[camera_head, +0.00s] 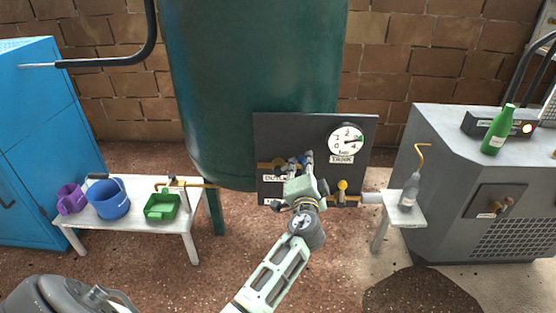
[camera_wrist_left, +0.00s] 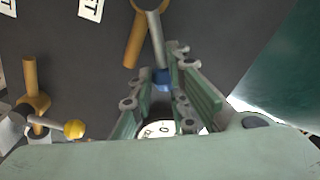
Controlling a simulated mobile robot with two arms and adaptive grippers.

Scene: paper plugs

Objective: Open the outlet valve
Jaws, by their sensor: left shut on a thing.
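The dark valve panel (camera_head: 318,124) stands in front of the green tank, with a white label beginning "OUTL" (camera_head: 272,178) near its left side. My left gripper (camera_head: 302,162) is at the panel, right of that label. In the left wrist view, a silver valve lever (camera_wrist_left: 155,38) runs from a brass pipe (camera_wrist_left: 135,45) to a blue tip (camera_wrist_left: 163,78). The left gripper's fingers (camera_wrist_left: 168,98) are shut around the blue tip. In the head view my gripper hides most of this valve. My right gripper is not in view.
A round gauge (camera_head: 346,139) sits at the panel's upper right. A yellow-knobbed valve (camera_head: 342,186) is below it. A white table (camera_head: 188,222) with containers stands left. A small stand with a bottle (camera_head: 409,193) and a grey machine (camera_head: 440,150) are right.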

